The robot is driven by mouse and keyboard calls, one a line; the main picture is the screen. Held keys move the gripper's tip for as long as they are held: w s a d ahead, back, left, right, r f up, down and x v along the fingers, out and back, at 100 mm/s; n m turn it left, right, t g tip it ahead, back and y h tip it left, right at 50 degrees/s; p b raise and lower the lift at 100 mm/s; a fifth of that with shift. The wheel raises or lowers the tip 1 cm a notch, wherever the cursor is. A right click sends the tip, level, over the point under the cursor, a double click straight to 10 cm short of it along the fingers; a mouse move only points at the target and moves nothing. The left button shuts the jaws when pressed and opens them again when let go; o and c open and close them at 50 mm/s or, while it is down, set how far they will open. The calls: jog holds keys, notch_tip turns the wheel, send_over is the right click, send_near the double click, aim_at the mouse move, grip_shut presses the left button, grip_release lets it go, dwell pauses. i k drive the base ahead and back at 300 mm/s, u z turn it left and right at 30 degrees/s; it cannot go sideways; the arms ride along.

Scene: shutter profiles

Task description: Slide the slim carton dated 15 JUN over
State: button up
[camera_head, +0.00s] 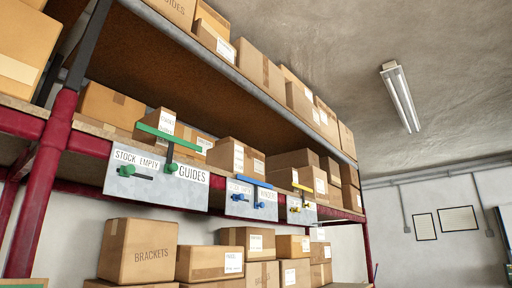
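No carton with a readable 15 JUN date shows in the head view; the label print is too small to read. Cartons with white labels stand on the middle shelf, among them one behind the green bar (158,120), one near the middle (226,156) and one further right (313,181). More labelled cartons stand below, such as a flat one (209,263) and a taller one (247,240). I cannot tell which is the slim carton. My gripper is not in view.
Grey plates hang on the middle shelf's front: one reading STOCK EMPTY and GUIDES (155,185) with a green bar and knob, one with blue parts (251,200), one with yellow parts (301,210). A red post (42,185) stands left. A BRACKETS carton (138,252) sits below.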

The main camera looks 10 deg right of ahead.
aim_at(228, 157)
jog(key=z, duration=0.75)
jog(key=i, duration=1.15)
jog(key=u, duration=0.6)
jog(key=i, duration=0.35)
jog(key=u, duration=0.45)
